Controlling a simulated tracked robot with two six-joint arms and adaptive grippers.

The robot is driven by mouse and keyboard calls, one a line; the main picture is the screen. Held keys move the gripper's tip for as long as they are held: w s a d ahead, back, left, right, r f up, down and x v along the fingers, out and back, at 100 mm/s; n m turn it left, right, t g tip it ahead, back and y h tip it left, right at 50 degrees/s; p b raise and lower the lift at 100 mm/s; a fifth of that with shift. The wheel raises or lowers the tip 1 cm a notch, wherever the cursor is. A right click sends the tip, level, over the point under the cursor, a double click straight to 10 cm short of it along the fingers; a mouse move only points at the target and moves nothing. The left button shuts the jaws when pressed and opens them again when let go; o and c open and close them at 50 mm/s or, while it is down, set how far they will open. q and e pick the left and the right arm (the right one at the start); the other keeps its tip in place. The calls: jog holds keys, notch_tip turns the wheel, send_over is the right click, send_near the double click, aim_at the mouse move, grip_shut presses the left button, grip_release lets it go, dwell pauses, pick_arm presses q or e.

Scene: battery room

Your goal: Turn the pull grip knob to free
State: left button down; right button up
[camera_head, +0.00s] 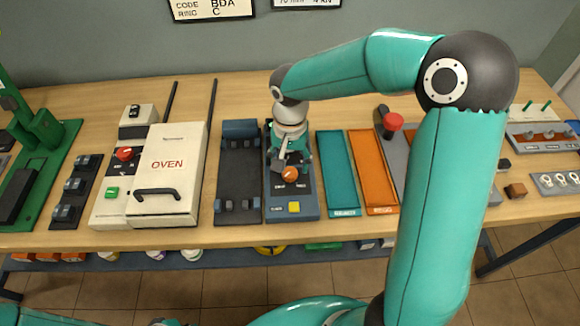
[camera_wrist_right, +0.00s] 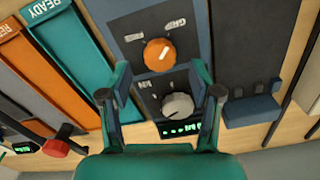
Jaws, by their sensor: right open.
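The orange knob (camera_head: 289,175) sits on a dark blue-grey panel (camera_head: 300,210) with a yellow square button at its front. In the right wrist view the orange knob (camera_wrist_right: 159,53) has a white pointer line slanting to the upper right, toward a label that seems to read GRIP; the left label is hard to read. My right gripper (camera_head: 290,158) is above the panel, just behind the orange knob. In the right wrist view its fingers (camera_wrist_right: 162,78) are apart with nothing held. A grey knob (camera_wrist_right: 178,105) shows between them. My left gripper is not in view.
The white OVEN box (camera_head: 168,180) and a dark tray (camera_head: 240,180) stand left of the panel. Teal (camera_head: 337,170) and orange (camera_head: 374,170) trays lie on the right. A green display (camera_wrist_right: 182,128) is beside the grey knob.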

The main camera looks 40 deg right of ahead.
aim_at(290, 172)
jog(key=shift+f, duration=1.65)
jog(key=c, duration=1.1)
jog(key=shift+c, duration=0.2)
